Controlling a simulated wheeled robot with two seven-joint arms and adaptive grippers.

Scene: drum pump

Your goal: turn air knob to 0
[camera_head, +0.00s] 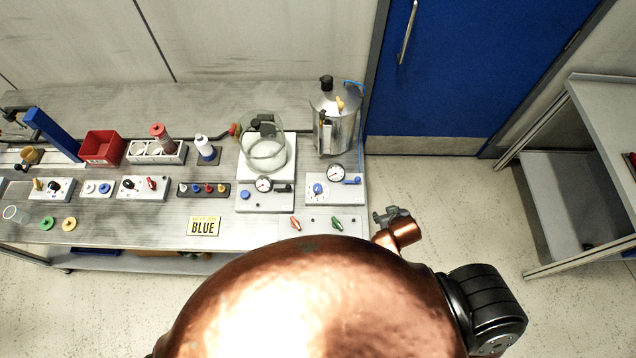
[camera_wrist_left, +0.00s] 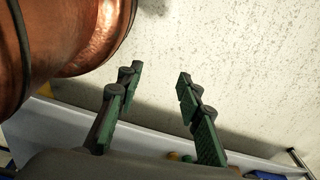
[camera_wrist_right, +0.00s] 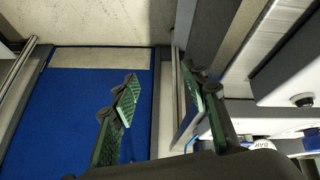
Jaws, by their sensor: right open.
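Two panels with gauges stand at the right of the bench. The rightmost panel (camera_head: 349,197) has a round blue-and-white knob (camera_head: 318,188) and a gauge (camera_head: 336,172). The panel to its left has a small blue knob (camera_head: 245,195) and a gauge (camera_head: 263,184). I cannot read which knob is marked air, nor its setting. My right gripper (camera_head: 392,215) is off the bench's right edge, apart from both panels. Its fingers (camera_wrist_right: 160,78) stand apart and empty in the right wrist view. My left gripper (camera_wrist_left: 160,78) is open and empty over the floor; the head view does not show it.
A steel drum (camera_head: 332,128) with a blue hose stands behind the right panel. A glass vessel (camera_head: 266,148) stands beside it. Red and green toggles line the front edge. The floor right of the bench (camera_head: 450,200) is clear before the blue door (camera_head: 460,70).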

